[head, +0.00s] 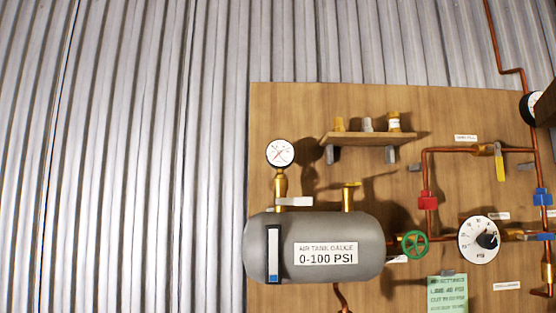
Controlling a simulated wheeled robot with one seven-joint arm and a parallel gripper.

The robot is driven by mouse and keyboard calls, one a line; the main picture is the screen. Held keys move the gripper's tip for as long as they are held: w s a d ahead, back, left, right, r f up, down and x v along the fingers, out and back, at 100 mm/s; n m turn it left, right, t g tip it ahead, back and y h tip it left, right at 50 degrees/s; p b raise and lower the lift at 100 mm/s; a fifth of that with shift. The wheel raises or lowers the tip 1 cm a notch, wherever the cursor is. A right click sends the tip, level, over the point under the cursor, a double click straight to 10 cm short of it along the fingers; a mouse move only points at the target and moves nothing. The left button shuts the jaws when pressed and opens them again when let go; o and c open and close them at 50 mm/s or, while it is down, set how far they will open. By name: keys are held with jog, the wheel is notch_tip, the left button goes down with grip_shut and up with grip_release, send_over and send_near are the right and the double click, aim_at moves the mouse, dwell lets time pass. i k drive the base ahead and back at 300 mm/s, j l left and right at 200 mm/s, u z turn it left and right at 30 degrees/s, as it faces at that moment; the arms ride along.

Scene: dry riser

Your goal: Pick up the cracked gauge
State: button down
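A round white gauge (280,153) with a dark rim stands upright on a brass stem above the left end of the grey air tank. Dark and reddish lines cross its face; I cannot tell whether they are cracks. A second, larger white dial (474,238) with a black knob is on the board right of the tank. A third gauge (527,107) shows only partly at the right edge, behind a dark brown object. I cannot make out for certain which one is cracked. My gripper is not in view.
The grey tank (375,245), labelled "AIR TANK GAUGE 0-100 PSI", is in front of a wooden board (270,105). A small shelf (345,139) holds several small fittings. Copper pipes, a green handwheel (414,244) and coloured valves fill the right. Bare corrugated wall (120,150) fills the left.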

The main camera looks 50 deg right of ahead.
aim_at(280, 154)
jog(key=z, duration=0.45)
jog(key=k+j+z, duration=0.15)
jog(key=z, duration=0.25)
jog(key=k+z, duration=0.15)
jog(key=z, duration=0.2)
jog(key=k+j+z, duration=0.1)
jog(key=z, duration=0.3)
jog(key=k, duration=0.05)
